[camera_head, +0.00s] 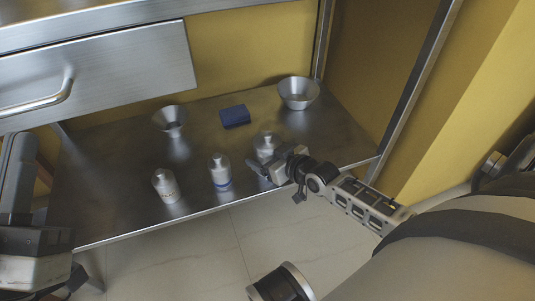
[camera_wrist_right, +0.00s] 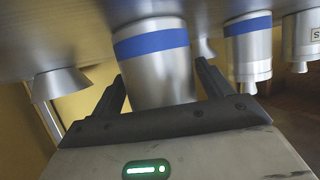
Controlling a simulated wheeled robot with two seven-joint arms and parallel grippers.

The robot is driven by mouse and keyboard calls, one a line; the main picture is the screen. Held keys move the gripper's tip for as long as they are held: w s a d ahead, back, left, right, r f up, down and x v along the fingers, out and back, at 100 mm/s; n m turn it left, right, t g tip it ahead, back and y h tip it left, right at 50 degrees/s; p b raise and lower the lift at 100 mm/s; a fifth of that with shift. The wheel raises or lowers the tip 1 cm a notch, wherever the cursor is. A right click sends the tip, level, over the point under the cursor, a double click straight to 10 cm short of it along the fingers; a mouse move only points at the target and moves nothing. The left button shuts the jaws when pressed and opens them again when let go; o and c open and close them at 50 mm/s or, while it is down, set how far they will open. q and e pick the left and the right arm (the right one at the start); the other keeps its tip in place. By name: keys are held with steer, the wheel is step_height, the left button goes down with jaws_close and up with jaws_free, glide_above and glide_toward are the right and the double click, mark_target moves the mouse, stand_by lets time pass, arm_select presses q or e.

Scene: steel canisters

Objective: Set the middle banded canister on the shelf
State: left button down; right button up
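Three steel canisters stand upright in a row on a steel surface. The middle canister (camera_head: 220,172) has a blue band near its base and stands clear of my grippers; it also shows in the right wrist view (camera_wrist_right: 249,45). The right canister (camera_head: 266,143), also blue-banded, shows large in the right wrist view (camera_wrist_right: 155,65). The left canister (camera_head: 165,187) carries a pale label. My right gripper (camera_head: 262,168) is open, with its fingers on either side of the right canister. My left gripper (camera_head: 74,279) is at the lower left corner, its fingers too unclear to judge.
Two flared metal bowls (camera_head: 170,121) (camera_head: 298,93) and a dark blue block (camera_head: 235,116) sit farther back on the surface. A steel drawer (camera_head: 110,75) overhangs the back left. A steel post (camera_head: 415,85) rises at the right. The left front of the surface is bare.

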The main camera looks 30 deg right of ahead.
steer(key=shift+r, duration=0.2)
steer(key=p+v, duration=0.2)
steer(key=v, duration=0.2)
steer(key=shift+r+p, duration=0.15)
steer(key=shift+p, duration=0.2)
arm_select(q)
step_height(320, 180, down, 9)
steer(key=s+n+g+y+p, duration=0.2)
steer(key=n+g+y+p, duration=0.1)
steer(key=n, duration=0.4)
steer(key=shift+d+g+y, duration=0.4)
steer(key=shift+g+y, duration=0.3)
steer(key=shift+g, duration=0.5)
arm_select(e)
steer(key=v, duration=0.8)
